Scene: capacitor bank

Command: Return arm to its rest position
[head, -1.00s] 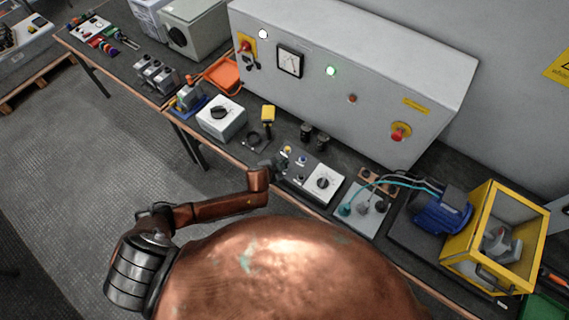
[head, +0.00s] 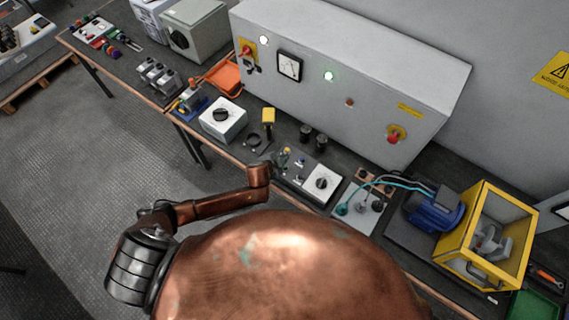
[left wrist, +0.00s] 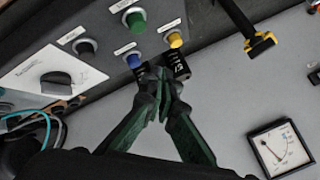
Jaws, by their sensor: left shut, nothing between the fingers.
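My left arm (head: 215,207) reaches in from the left, low in the head view. My left gripper (head: 284,157) is small and partly lost against the bench, at the left end of the control panel (head: 322,183). In the left wrist view its dark green fingers (left wrist: 162,78) are shut with nothing between them. The fingertips overlap the picture near the blue button (left wrist: 133,60) and the yellow button (left wrist: 175,40); whether they touch the panel cannot be told. My right gripper is not in view.
A grey dial box (head: 222,119) and a yellow-topped post (head: 268,116) stand left of my gripper. A yellow-framed enclosure (head: 487,238) and blue motor (head: 435,211) are right.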

